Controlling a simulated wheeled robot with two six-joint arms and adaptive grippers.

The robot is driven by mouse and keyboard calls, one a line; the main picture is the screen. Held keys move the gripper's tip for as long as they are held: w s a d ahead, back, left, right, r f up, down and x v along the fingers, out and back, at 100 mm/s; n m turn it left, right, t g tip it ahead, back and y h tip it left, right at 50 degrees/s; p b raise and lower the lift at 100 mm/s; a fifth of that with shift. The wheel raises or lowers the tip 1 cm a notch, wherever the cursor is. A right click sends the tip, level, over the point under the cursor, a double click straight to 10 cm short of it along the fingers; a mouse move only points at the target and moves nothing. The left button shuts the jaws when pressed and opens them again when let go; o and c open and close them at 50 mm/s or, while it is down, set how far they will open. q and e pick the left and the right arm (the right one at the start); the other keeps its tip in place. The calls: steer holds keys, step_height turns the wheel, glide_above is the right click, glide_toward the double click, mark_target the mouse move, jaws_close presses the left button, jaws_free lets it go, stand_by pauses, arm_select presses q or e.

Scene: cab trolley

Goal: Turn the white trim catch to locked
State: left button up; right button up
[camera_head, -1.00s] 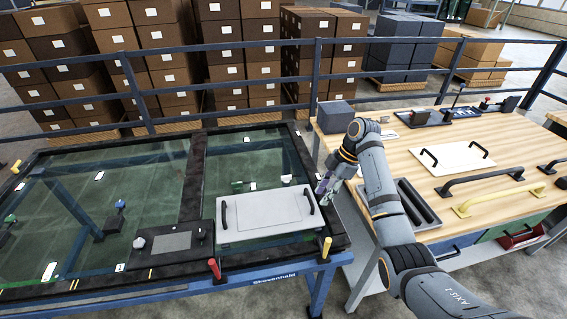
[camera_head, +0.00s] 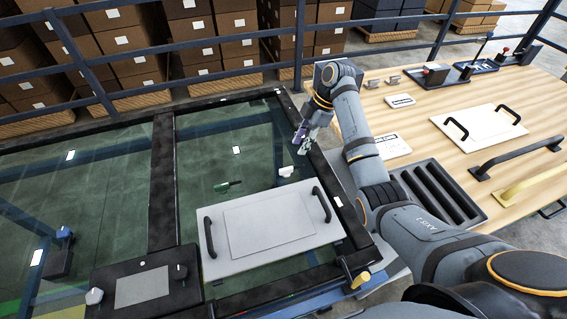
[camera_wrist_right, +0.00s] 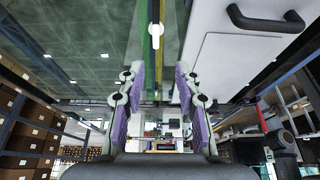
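The white trim catch (camera_head: 287,171) is a small white piece on the glass panel, close to the right inner edge of the black frame. It also shows in the right wrist view (camera_wrist_right: 156,34), at the top middle, beyond the fingertips. My right gripper (camera_head: 302,143) is above the frame's right edge, just up and right of the catch in the head view. In the right wrist view its purple-padded fingers (camera_wrist_right: 161,82) are apart with nothing between them. My left gripper is out of view.
A light grey panel with two black handles (camera_head: 268,228) lies below the catch. A green catch (camera_head: 228,187) sits to its left. A black control box (camera_head: 142,284) is at the lower left. A wooden workbench (camera_head: 455,95) stands at the right.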

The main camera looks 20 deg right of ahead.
mark_target(287, 168)
steer(key=x, duration=1.1)
steer(key=shift+w+d+f, duration=0.15)
steer(key=shift+w+f, duration=0.25)
steer(key=shift+c, duration=0.3)
jaws_close()
